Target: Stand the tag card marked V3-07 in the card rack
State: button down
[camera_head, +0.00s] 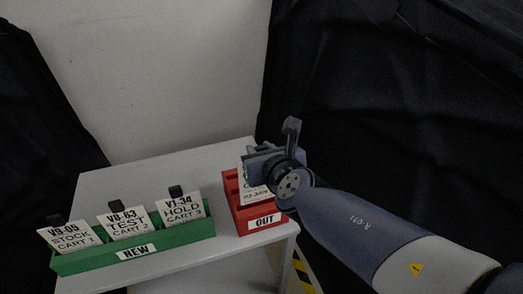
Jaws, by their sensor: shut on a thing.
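My gripper (264,162) is over the red rack marked OUT (262,222) and is shut on a white tag card (254,193). The gripper hides the card's upper part, so its number cannot be read. The card is at the red rack, but whether it is in a slot or just above cannot be told. No mark V3-07 is legible. A green rack marked NEW (135,253) holds three tilted cards: V9-09 STOCK (70,238), V8-63 TEST (126,226) and V1-34 HOLD (181,209).
Both racks stand on a light grey cart top (150,175), with bare surface behind the green rack and a narrow gap between the racks. Black drapes (420,110) hang at both sides, and a pale wall (150,80) is behind. My arm comes in from the lower right.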

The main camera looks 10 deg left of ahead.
jog(key=shift+f+b, duration=2.55)
jog(key=shift+f, duration=0.3)
jog(key=shift+f+b, duration=0.95)
jog(key=shift+b, duration=0.2)
jog(key=c, duration=1.1)
grip_release()
jog(key=p+v, duration=0.6)
jog(key=v, duration=0.4)
jog(key=shift+s+d+r, duration=0.15)
jog(key=shift+s, duration=0.2)
